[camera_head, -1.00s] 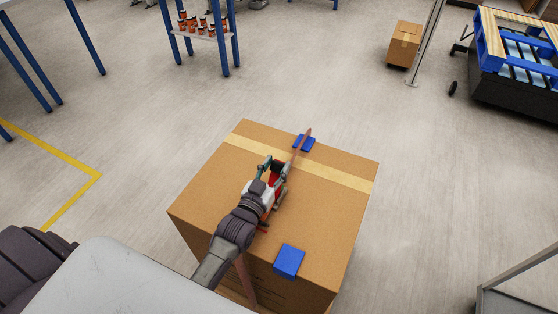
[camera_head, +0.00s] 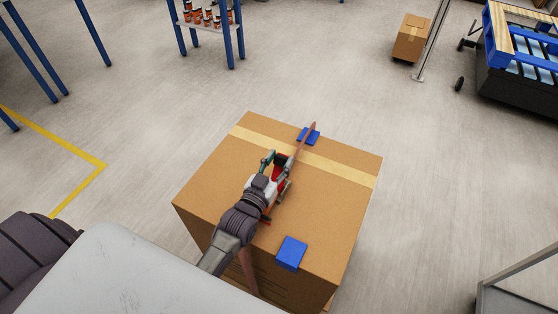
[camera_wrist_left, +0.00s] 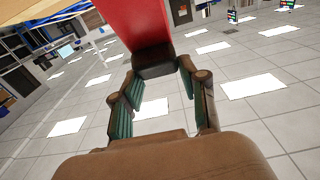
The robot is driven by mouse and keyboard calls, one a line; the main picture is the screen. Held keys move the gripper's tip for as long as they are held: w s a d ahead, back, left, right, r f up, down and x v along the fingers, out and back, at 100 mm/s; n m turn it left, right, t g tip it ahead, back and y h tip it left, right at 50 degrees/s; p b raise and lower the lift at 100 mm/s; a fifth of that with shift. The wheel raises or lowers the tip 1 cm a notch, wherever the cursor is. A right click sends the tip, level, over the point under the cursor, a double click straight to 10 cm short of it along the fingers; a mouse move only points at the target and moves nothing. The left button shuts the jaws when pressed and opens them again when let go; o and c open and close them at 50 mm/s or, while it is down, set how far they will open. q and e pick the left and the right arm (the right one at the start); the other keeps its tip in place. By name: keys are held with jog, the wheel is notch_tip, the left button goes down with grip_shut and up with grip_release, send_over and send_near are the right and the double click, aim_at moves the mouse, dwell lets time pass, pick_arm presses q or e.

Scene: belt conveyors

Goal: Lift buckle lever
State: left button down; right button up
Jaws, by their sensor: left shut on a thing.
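A cardboard box (camera_head: 330,200) stands on the floor with a reddish-brown strap (camera_head: 306,137) over its top. The buckle, with a red lever (camera_head: 281,165), sits on the strap and is largely hidden by my left gripper (camera_head: 275,160). In the left wrist view the red lever (camera_wrist_left: 133,20) with its dark end comes from the top between the fingertips of my left gripper (camera_wrist_left: 155,85). The gripper is shut on the lever. How far the lever is raised is hard to tell. My right gripper is not in view.
Blue edge protectors lie under the strap at the box's far edge (camera_head: 309,135) and near edge (camera_head: 291,253). Beige tape (camera_head: 340,169) crosses the top. A small carton (camera_head: 412,40), a blue-legged rack (camera_head: 207,28) and a loaded pallet (camera_head: 520,55) stand farther off. Floor around the box is clear.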

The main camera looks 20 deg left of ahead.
pick_arm(q)
jog(key=shift+s+d+f, duration=0.1)
jog(key=shift+s+f, duration=0.15)
jog(key=shift+f, duration=0.5)
jog(key=c, duration=0.9)
grip_release()
jog(key=o, duration=0.3)
jog(key=shift+r, duration=0.35)
jog(key=shift+w+r, duration=0.1)
jog(key=shift+r, duration=0.25)
notch_tip(320, 180, up, 9)
